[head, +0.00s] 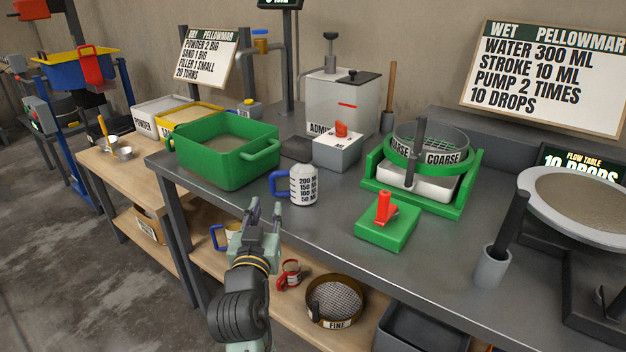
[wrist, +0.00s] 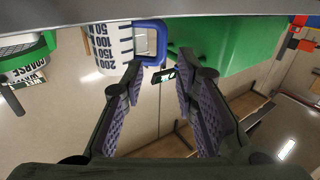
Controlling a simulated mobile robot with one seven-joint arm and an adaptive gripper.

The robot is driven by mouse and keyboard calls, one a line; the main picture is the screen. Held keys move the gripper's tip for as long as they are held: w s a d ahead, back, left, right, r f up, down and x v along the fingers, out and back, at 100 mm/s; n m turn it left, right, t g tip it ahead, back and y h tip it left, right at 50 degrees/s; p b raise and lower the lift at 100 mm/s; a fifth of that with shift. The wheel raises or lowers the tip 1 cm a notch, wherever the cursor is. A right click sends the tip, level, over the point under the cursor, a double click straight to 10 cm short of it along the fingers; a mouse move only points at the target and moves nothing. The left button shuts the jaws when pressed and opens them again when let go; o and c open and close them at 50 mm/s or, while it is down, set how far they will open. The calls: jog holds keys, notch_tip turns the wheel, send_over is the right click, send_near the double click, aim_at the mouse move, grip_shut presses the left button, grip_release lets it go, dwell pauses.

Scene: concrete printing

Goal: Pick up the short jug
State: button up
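The short white jug (head: 303,186) with black volume marks and a blue handle (head: 279,184) stands upright near the front edge of the dark table. In the wrist view the picture is inverted, and the jug (wrist: 108,45) shows at the upper left with its handle (wrist: 150,42) just beyond the fingertips. My gripper (head: 262,212) is in front of the table edge, short of the handle. In the wrist view my gripper (wrist: 160,78) is open, its two purple-padded fingers apart with nothing between them.
A green tub (head: 222,165) stands left of the jug. A grey box with a red knob (head: 338,153) is behind it, and a green block with a red handle (head: 386,230) is to its right. A blue-handled vessel (head: 228,235) sits on the lower shelf.

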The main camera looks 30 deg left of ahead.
aim_at(275, 186)
jog(key=x, duration=0.2)
jog(key=p+x, duration=0.1)
jog(key=x, duration=0.2)
jog(key=shift+w+d+f+p, duration=0.1)
jog(key=shift+w+f+p, duration=0.2)
jog(key=shift+w, duration=0.1)
jog(key=x, duration=0.1)
jog(key=p+x, duration=0.1)
jog(key=x, duration=0.1)
jog(key=p+x, duration=0.1)
jog(key=shift+w+r, duration=0.1)
jog(key=shift+r, duration=0.25)
jog(key=shift+w+a+f, duration=0.1)
jog(key=shift+w+a, duration=0.2)
jog(key=shift+w, duration=0.1)
jog(key=shift+c, duration=0.4)
grip_shut()
